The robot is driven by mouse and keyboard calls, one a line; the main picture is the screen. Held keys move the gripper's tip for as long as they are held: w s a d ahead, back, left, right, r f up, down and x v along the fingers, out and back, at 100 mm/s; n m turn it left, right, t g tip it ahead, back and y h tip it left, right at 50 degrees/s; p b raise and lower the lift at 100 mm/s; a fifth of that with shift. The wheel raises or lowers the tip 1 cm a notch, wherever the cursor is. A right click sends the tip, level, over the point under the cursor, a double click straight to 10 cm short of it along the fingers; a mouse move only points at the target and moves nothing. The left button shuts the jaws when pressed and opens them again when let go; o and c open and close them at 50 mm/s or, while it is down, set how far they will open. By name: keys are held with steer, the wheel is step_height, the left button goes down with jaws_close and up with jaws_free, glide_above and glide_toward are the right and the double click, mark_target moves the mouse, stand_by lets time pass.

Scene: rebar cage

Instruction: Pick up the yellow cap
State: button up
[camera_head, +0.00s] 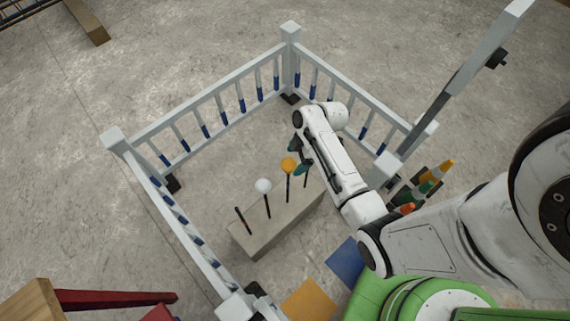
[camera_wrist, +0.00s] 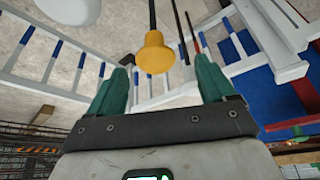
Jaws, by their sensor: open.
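The yellow cap (camera_head: 289,164) sits on top of a thin dark upright rod that stands on a concrete block (camera_head: 253,238). My gripper (camera_head: 297,157) has green fingers and is beside the cap, partly overlapping it in the head view. In the wrist view the yellow cap (camera_wrist: 154,52) is seen from its wide round end, between and slightly beyond the open fingertips of my gripper (camera_wrist: 161,64). There is a visible gap on both sides, and nothing is held. How close in depth the fingers are to the cap is hard to tell.
A white cap (camera_head: 263,186) sits on a neighbouring rod, and a bare rod (camera_head: 242,221) stands left of it. A white railing (camera_head: 222,112) with blue-marked bars surrounds the block. The floor inside behind the block is clear.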

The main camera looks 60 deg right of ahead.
mark_target(291, 162)
steer(key=shift+d+x, duration=0.15)
steer(key=shift+x, duration=1.45)
steer(key=shift+d+x, duration=0.15)
steer(key=shift+x, duration=1.45)
steer(key=shift+w, duration=0.1)
steer(key=c, duration=1)
steer(key=shift+r, duration=0.15)
